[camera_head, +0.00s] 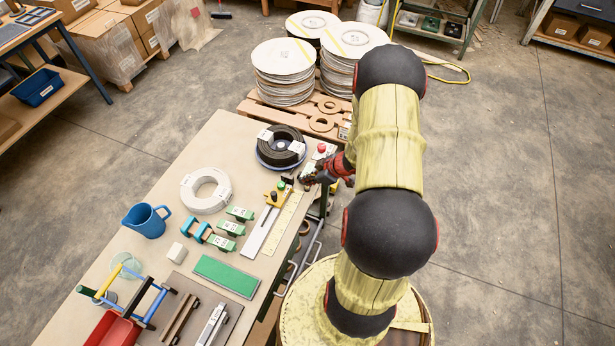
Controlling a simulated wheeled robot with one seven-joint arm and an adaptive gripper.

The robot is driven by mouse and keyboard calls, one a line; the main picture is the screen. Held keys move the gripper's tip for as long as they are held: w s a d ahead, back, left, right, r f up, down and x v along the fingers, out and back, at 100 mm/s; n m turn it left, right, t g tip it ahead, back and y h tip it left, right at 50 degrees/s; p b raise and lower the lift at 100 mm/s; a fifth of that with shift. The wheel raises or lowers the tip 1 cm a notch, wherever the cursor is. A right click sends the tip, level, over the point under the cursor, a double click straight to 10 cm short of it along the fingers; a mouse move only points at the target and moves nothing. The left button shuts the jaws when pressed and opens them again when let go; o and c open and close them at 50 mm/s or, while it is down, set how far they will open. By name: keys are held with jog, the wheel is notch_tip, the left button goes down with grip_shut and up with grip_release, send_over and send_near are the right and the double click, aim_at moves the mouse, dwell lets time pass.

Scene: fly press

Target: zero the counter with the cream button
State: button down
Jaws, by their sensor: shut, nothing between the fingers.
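My gripper (308,181) is at the far right edge of the workbench, small and dark in the head view. Its fingers look closed, with nothing seen between them. Right behind it stands a pale device with a red button (321,147), partly covered by my gripper and wrist. I cannot make out a cream button or a counter's digits; they may be hidden or too small. A small dark block (288,178) lies just left of my gripper. I cannot tell whether my gripper touches anything.
Reels (284,73) stand on a pallet behind. Floor at right (500,200) is clear.

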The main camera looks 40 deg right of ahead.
jog(key=shift+f, duration=0.15)
jog(key=shift+s+f, duration=0.1)
jog(key=shift+f, duration=0.7)
jog(key=shift+s+f, duration=0.15)
jog(key=shift+f, duration=0.05)
jog(key=shift+s+r, duration=0.1)
jog(key=v, duration=0.8)
jog(key=shift+r, duration=0.2)
dwell(0.5)
